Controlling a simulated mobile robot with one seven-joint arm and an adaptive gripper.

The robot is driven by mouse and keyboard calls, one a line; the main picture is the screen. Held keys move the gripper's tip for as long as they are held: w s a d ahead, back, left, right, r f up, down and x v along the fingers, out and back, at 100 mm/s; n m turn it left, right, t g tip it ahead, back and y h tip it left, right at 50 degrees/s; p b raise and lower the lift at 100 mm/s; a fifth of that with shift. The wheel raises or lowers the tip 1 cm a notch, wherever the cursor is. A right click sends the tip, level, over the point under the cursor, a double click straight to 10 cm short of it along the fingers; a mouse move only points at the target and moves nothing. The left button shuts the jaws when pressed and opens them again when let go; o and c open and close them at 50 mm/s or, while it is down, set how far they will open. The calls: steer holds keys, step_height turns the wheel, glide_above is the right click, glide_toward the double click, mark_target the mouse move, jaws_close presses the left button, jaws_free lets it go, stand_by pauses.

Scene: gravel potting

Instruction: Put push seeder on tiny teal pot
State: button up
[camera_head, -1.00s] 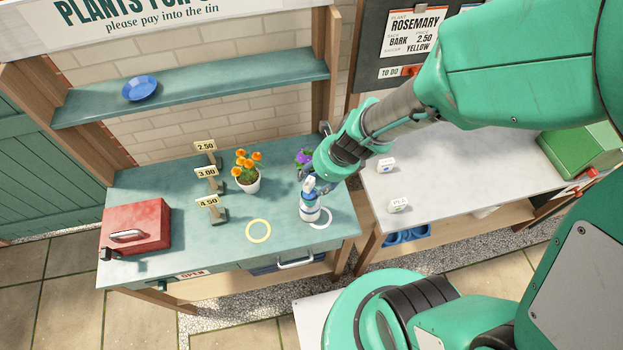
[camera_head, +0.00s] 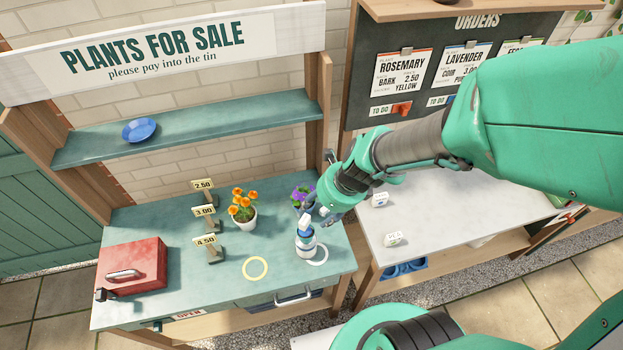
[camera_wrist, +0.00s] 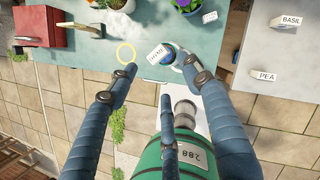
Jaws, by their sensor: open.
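My gripper (camera_head: 316,208) is open above the right side of the teal bench. In the wrist view its fingers (camera_wrist: 158,66) are spread, with nothing between them that I can see held. Just below it, a small white and blue item (camera_head: 305,243) stands by the white ring on the bench. I cannot make out a push seeder. I cannot pick out a tiny teal pot for certain.
A yellow ring (camera_head: 255,268) marks bare bench. An orange-flowered pot (camera_head: 243,218), purple flowers (camera_head: 302,193) and price stands (camera_head: 208,240) are behind. A red tin (camera_head: 132,268) is left; a blue dish (camera_head: 139,130) is on the shelf. White name blocks (camera_head: 380,199) stand on the pale table.

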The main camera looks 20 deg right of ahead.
steer(key=shift+r, duration=0.1)
steer(key=s+d+r+n+t+h, duration=0.1)
steer(key=s+d+r+n, duration=0.1)
steer(key=r+n, duration=0.6)
steer(key=s+d+r+n+h, duration=0.1)
steer(key=s+r+n, duration=0.3)
steer(key=r+n, duration=0.5)
steer(key=s+d+r+n+t, duration=0.1)
steer(key=s+d+r+n, duration=0.3)
steer(key=r+n, duration=0.5)
steer(key=shift+n+t+h, duration=0.3)
steer(key=shift+h, duration=0.1)
steer(key=shift+f, duration=0.15)
step_height(320, 180, down, 14)
steer(key=b, duration=1.4)
